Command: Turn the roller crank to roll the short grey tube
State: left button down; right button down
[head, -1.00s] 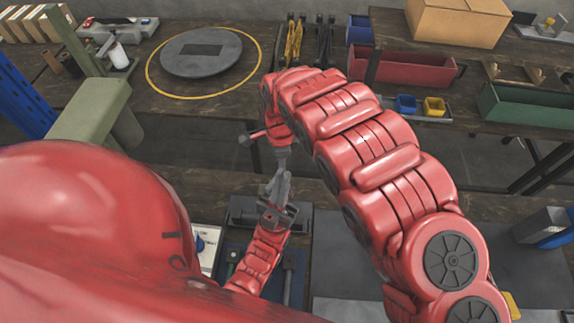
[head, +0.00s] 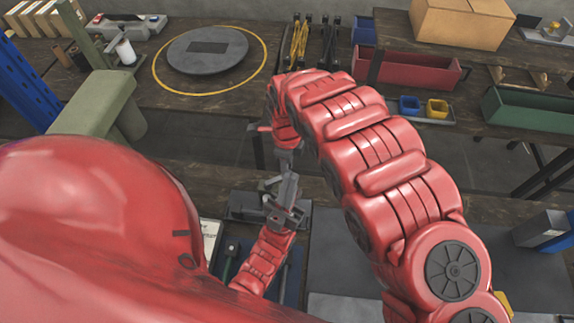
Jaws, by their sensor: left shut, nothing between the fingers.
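My left gripper (head: 287,188) is at the lower middle, at the end of the short red arm section that shows behind the large red shape. It is shut and empty, over a dark grey machine (head: 240,206) on the near bench that may be the roller. My right arm arches over from the right, and its grey end (head: 286,155) points down just above the left gripper. The two overlap in the picture, and I cannot tell whether they touch. The right fingers are not clear. I cannot make out the crank or the short grey tube; the arms hide much of that spot.
A round grey plate (head: 207,50) lies inside a yellow ring on the far bench. A red bin (head: 420,68), a green bin (head: 530,110) and a cardboard box (head: 462,22) stand at the far right. A grey mat (head: 340,255) on the near bench is partly bare.

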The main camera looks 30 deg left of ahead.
jog(key=c, duration=0.7)
grip_release()
notch_tip(320, 180, up, 9)
jog(key=p, duration=0.8)
jog(key=shift+w+r, duration=0.1)
jog(key=shift+w, duration=0.05)
jog(key=shift+r+p, duration=1)
jog(key=shift+r, duration=3.05)
